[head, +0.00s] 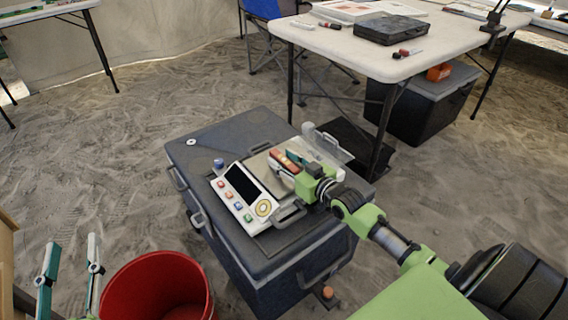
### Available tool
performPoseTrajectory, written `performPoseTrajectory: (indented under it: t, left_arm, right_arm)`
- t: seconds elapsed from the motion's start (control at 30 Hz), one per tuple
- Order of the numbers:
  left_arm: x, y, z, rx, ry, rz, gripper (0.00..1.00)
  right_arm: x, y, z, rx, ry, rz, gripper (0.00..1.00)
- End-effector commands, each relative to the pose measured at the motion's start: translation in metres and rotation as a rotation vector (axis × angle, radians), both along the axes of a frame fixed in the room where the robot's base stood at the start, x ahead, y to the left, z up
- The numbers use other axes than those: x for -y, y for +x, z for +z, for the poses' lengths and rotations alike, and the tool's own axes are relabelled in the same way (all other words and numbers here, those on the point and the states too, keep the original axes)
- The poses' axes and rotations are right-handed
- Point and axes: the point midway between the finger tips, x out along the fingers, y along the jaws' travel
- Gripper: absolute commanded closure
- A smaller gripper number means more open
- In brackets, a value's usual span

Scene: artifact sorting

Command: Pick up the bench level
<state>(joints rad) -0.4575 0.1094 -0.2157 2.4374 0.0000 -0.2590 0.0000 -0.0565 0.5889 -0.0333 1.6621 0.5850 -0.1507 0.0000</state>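A small red-orange block (284,161), which looks like the bench level, is on the pale plate of a white device on a dark grey case. My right gripper (288,163) is down at the plate, with its fingers close around the block. The fingers hide part of the block, and I cannot tell whether they press on it or whether it is clear of the plate. My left gripper (70,262) is open and empty at the lower left, beside a red bucket, far from the block.
The white device (236,212) has a dark screen and several coloured buttons. A small blue-capped jar (218,165) and a white ring (191,142) are on the dark case (236,136). The red bucket (165,264) stands front left. A white table (367,63) stands behind.

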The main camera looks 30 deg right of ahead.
Motion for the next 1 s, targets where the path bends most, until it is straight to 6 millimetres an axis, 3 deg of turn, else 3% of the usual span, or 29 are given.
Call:
performPoseTrajectory:
  t: [0.13, 0.27, 0.77, 1.0]
  left_arm:
    - [0.000, 0.000, 0.000, -0.001, 0.000, 0.000, 0.63]
    - [0.000, 0.000, 0.000, -0.002, 0.000, 0.000, 0.63]
    - [0.000, 0.001, -0.002, -0.018, 0.004, 0.001, 0.63]
    - [-0.006, -0.001, -0.039, -0.188, 0.048, 0.012, 0.63]
  right_arm:
    - [0.000, 0.000, 0.000, -0.001, 0.000, 0.000, 0.65]
    - [0.000, 0.000, 0.000, 0.000, 0.000, 0.000, 0.99]
    - [0.000, 0.000, 0.003, 0.000, 0.000, 0.000, 1.00]
    - [0.000, 0.000, 0.016, 0.000, -0.001, 0.000, 1.00]
